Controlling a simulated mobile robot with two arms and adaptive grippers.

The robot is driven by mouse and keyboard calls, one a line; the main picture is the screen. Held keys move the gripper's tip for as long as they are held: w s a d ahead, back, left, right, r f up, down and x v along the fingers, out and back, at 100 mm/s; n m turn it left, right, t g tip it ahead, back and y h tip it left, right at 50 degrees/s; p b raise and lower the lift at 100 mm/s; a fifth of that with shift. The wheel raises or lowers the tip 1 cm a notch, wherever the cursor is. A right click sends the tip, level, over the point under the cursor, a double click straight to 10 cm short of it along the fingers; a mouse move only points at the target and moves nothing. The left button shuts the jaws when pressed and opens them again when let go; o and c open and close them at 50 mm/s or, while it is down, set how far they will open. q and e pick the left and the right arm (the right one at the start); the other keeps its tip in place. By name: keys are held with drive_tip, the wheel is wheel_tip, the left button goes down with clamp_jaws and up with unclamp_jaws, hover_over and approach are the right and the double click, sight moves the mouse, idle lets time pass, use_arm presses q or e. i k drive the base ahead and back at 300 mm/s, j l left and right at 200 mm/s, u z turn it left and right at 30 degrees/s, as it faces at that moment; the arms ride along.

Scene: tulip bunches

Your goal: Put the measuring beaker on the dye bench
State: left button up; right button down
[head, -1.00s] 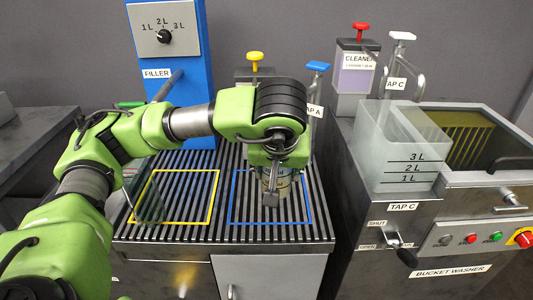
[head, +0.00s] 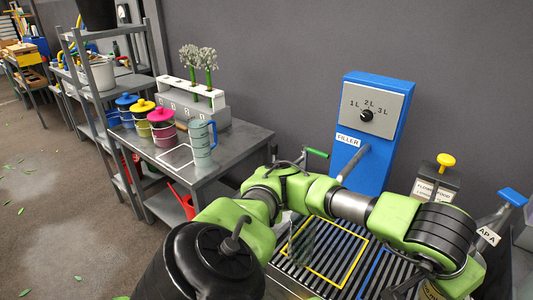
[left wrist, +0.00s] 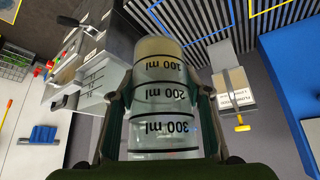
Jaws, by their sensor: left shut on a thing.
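My left gripper (left wrist: 168,100) is shut around the measuring beaker (left wrist: 166,92), a clear vessel with black 100, 200 and 300 ml marks. There is a tan band at its far end. In the head view the gripper and beaker are mostly hidden below my arm at the lower right edge. I cannot tell how high the beaker is above the slatted grate. The dye bench (head: 232,150) is the grey metal table at the left, with a white outlined square (head: 175,156) on its top. My right gripper is not in view.
Yellow, pink and blue-lidded pots (head: 161,130) and a blue-handled jug (head: 201,140) stand on the bench near the square. A flower rack (head: 195,108) stands behind. A blue filler (head: 372,130) stands behind the grate (head: 330,255). A red watering can (head: 182,203) is below the bench.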

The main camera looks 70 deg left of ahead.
sight(178, 154)
drive_tip(key=k+j+u, duration=0.35)
drive_tip(key=j, duration=0.85)
drive_tip(key=j+u, duration=0.35)
drive_tip(key=j, duration=0.85)
drive_tip(key=j+u, duration=0.4)
drive_tip(key=j, duration=0.9)
drive_tip(key=i+l, duration=0.05)
